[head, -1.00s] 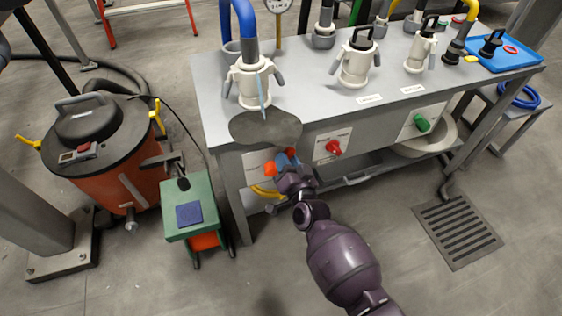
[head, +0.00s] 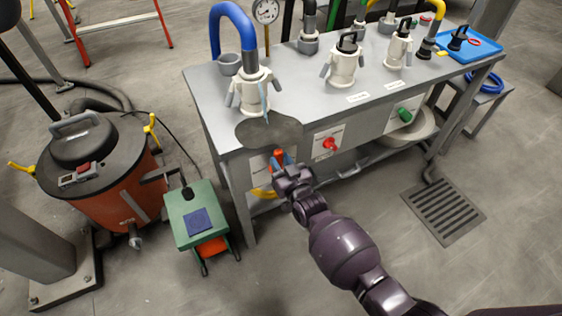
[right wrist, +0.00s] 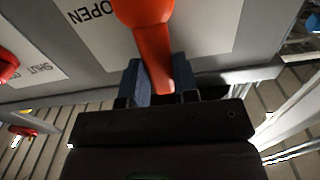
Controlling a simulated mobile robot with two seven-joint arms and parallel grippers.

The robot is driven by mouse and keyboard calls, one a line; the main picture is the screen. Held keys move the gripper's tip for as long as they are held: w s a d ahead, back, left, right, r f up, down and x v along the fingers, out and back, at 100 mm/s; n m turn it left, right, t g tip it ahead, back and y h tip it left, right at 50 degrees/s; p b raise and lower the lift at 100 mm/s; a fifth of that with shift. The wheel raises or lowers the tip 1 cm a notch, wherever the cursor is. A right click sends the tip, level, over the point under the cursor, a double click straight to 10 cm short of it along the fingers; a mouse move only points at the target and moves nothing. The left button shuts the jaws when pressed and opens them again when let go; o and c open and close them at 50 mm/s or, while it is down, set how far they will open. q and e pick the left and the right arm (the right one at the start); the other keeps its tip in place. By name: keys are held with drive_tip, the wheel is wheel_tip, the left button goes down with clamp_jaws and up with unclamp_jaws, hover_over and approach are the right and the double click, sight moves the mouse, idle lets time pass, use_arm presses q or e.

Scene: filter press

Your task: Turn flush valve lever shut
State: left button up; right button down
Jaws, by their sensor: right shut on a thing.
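The orange-red valve lever (head: 279,155) is on the front panel of the steel bench, below a dark round patch. In the right wrist view the lever (right wrist: 152,38) points toward me, its end between the two blue fingers. A label reading OPEN (right wrist: 90,14) is beside it. My right gripper (head: 281,161) is shut on the lever; it also shows in the right wrist view (right wrist: 162,80). The fingers partly hide the lever in the head view. My left gripper is not in view.
A red knob (head: 329,143) and a green knob (head: 405,115) are further right on the bench front. White fittings (head: 247,92) and a blue tray (head: 466,50) stand on the bench (head: 300,108). A green cart (head: 186,229) and an orange vacuum drum (head: 100,190) are at left.

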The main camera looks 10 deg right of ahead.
drive_tip(key=n, duration=0.1)
drive_tip(key=a+n, duration=0.1)
drive_tip(key=n, duration=0.1)
drive_tip(key=shift+s+a, duration=0.2)
drive_tip(key=shift+a, duration=0.05)
drive_tip(key=n, duration=0.1)
drive_tip(key=a+n, duration=0.1)
drive_tip(key=f+n, duration=0.1)
drive_tip(key=shift+s+a, duration=0.25)
drive_tip(key=shift+s, duration=0.05)
drive_tip(key=shift+s+a+f+n, duration=0.1)
drive_tip(key=shift+a+f+n, duration=0.1)
drive_tip(key=shift+n, duration=0.35)
drive_tip(key=shift+a+f+n, duration=0.1)
drive_tip(key=shift+a+n, duration=0.1)
drive_tip(key=shift+n, duration=0.35)
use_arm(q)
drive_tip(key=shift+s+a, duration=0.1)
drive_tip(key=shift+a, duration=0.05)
use_arm(e)
drive_tip(key=shift+a+f+n, duration=0.1)
drive_tip(key=shift+a+n, duration=0.1)
drive_tip(key=shift+n, duration=0.4)
drive_tip(key=c, duration=0.9)
unclamp_jaws()
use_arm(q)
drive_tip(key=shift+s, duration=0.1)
use_arm(e)
drive_tip(key=shift+s, duration=0.15)
